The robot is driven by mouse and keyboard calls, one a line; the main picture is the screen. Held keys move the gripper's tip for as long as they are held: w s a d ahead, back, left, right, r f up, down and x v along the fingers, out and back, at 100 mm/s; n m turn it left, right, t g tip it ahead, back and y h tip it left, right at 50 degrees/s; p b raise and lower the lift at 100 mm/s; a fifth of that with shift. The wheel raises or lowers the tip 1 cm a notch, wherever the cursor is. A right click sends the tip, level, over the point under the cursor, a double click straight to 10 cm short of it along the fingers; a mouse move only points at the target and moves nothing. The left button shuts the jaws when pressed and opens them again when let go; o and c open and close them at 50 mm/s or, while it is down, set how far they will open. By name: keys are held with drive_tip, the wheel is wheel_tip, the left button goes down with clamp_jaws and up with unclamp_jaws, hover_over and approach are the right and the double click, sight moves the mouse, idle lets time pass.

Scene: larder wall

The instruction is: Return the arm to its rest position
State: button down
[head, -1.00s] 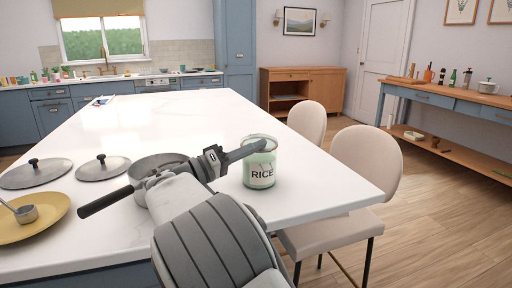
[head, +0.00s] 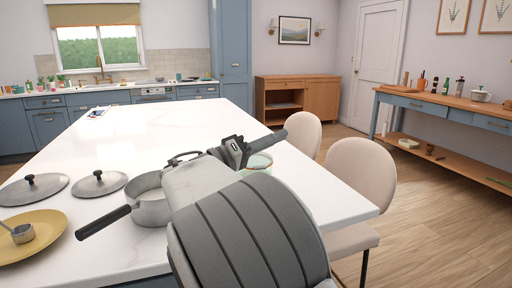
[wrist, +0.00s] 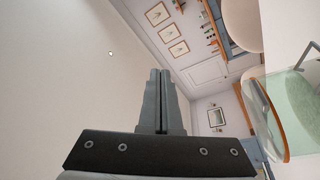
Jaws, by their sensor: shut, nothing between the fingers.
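My gripper (head: 272,142) is in the middle of the head view, raised over the white island. Its fingers are together and hold nothing. They also show shut in the wrist view (wrist: 160,98). The rice jar (head: 259,161) stands on the island behind my gripper and arm, which hide most of it and its label. In the wrist view a glass jar with an orange-brown rim (wrist: 268,118) is at the right, apart from the fingers.
The island's far part is mostly clear.

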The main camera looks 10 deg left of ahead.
drive_tip(key=s+d+f+g+y, duration=0.1)
drive_tip(key=d+g, duration=0.2)
drive_tip(key=d, duration=0.7)
drive_tip(key=s+d+g+y, duration=0.1)
drive_tip(key=s+d+g, duration=0.1)
drive_tip(key=d, duration=0.7)
drive_tip(key=s+d+f+g+y, duration=0.35)
drive_tip(key=s+d+f, duration=0.3)
drive_tip(key=d, duration=0.25)
drive_tip(key=s+a+f+y, duration=0.1)
drive_tip(key=s+f+y, duration=0.15)
drive_tip(key=s, duration=0.45)
drive_tip(key=s+a+f+m+y, duration=0.1)
drive_tip(key=s+f+y, duration=0.1)
drive_tip(key=s+y, duration=0.3)
drive_tip(key=s+a+f+y, duration=0.1)
drive_tip(key=s+f+y, duration=0.15)
drive_tip(key=s, duration=0.55)
wheel_tip(320, 180, up, 21)
drive_tip(key=p, duration=2.1)
drive_tip(key=shift+f+h+p, duration=0.2)
drive_tip(key=shift+h+p, duration=0.1)
drive_tip(key=shift+h, duration=0.15)
drive_tip(key=shift+d, duration=0.1)
